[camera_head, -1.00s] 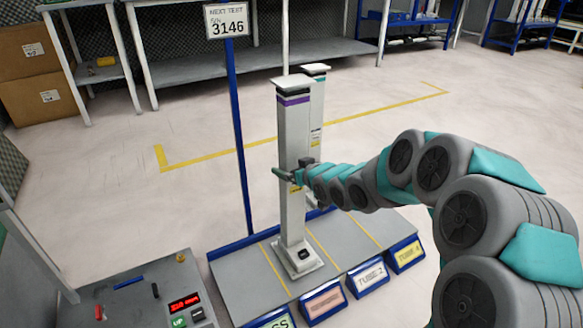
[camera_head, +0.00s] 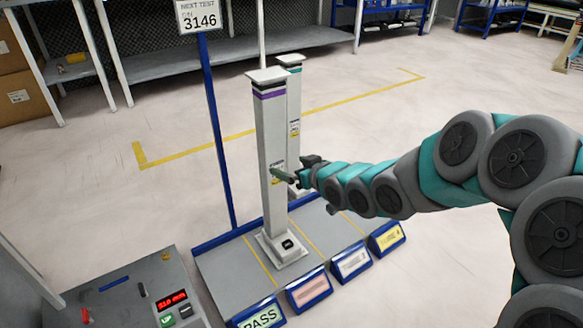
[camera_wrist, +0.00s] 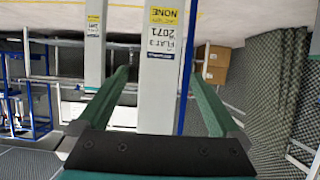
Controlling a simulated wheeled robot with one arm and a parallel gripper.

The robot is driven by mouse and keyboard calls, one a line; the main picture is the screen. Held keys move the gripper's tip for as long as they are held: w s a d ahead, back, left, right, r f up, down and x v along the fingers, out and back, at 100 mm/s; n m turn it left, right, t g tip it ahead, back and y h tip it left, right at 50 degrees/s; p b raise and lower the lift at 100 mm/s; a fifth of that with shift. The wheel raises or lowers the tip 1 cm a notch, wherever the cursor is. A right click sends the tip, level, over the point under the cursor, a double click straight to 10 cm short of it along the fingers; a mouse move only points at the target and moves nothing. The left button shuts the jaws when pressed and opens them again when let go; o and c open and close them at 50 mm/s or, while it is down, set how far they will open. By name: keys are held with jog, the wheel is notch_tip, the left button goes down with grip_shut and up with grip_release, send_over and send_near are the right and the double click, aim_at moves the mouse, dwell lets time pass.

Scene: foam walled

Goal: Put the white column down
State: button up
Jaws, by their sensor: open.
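The white column (camera_head: 272,150), with a purple band near its top, stands upright on its square foot on the grey platform (camera_head: 225,278). In the wrist view the column (camera_wrist: 160,95) shows a yellow label and the printed number 2071. My gripper (camera_head: 283,176) is at the column's right side, about mid-height, with one finger overlapping the shaft in the picture. In the wrist view the two green fingers of my gripper (camera_wrist: 160,75) are spread, with gaps between them and the column. Nothing is held.
A second white column (camera_head: 294,120) with a teal band stands close behind. A blue post (camera_head: 215,130) carries a sign reading 3146. Tilted label plates, one reading PASS (camera_head: 262,315), line the platform's front. A control box (camera_head: 130,300) stands at left. Open floor lies behind.

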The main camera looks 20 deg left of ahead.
jog(key=shift+s+d, duration=0.15)
jog(key=s+d+f+m+g+h, duration=0.2)
jog(key=s+d+h, duration=0.3)
jog(key=d, duration=0.7)
jog(key=s+d+f+m+g+h, duration=0.1)
jog(key=s+d+m+h, duration=0.4)
jog(key=d, duration=0.7)
jog(key=s+d+m+g, duration=0.1)
jog(key=s+d+g, duration=0.2)
jog(key=s, duration=1.1)
jog(key=s+d+r+m+g, duration=0.1)
jog(key=s+d+g, duration=0.3)
jog(key=s, duration=1)
jog(key=shift+s+d+m+g, duration=0.3)
jog(key=shift+s+d+m, duration=0.1)
jog(key=shift+d, duration=0.45)
jog(key=shift+r, duration=0.2)
notch_tip(320, 180, up, 11)
jog(key=p, duration=1.1)
jog(key=shift+r, duration=0.15)
